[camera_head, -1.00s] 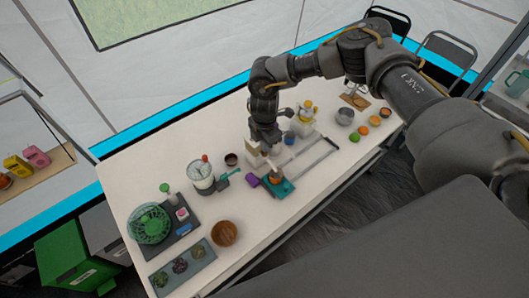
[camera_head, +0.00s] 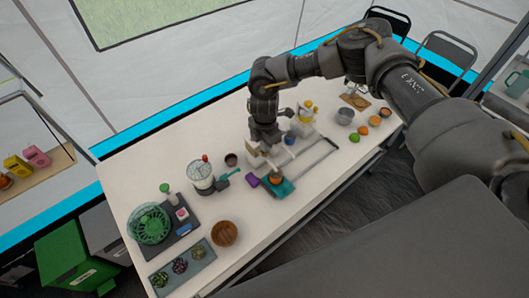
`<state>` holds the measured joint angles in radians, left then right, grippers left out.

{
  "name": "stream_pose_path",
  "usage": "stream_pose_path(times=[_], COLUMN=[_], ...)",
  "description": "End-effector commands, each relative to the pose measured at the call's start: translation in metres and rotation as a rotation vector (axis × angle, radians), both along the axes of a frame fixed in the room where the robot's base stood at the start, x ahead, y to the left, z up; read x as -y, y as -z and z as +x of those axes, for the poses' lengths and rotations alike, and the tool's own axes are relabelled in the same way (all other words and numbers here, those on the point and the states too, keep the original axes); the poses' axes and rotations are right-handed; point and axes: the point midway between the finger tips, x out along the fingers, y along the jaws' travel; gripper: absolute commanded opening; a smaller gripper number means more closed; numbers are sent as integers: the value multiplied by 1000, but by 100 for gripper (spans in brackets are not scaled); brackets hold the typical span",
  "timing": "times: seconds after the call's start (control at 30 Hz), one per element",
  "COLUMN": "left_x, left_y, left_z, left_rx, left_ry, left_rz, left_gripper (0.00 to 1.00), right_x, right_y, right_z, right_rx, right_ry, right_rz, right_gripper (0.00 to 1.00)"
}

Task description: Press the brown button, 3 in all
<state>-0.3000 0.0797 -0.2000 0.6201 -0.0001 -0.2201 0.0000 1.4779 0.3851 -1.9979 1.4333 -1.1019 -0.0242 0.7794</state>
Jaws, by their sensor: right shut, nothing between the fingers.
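A small orange-brown piece (camera_head: 276,178), which looks like the brown button, sits on a teal base (camera_head: 287,188) near the front edge of the white table. My right gripper (camera_head: 271,156) comes down from above and behind it. Its fingers are shut and empty, small in the picture and partly mixed with pale objects behind. The tips look a little above and behind the brown piece; I cannot tell the exact gap. My left gripper is not in view.
A purple block (camera_head: 252,181) lies just left of the teal base. A grey frame (camera_head: 316,160) and several fruits, one a green fruit (camera_head: 354,138), lie right.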

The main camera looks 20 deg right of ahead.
Motion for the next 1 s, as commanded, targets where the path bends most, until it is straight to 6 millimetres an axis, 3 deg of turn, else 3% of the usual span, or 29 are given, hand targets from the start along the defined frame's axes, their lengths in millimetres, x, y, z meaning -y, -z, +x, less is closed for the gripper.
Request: stream_pose_path(times=[1.0], left_x=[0], left_y=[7], left_z=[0], left_rx=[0], left_ry=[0], left_rz=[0], left_gripper=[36], right_x=[0], right_y=[12], right_z=[0], right_rx=[0], right_ry=[0], right_rz=[0], right_gripper=[0])
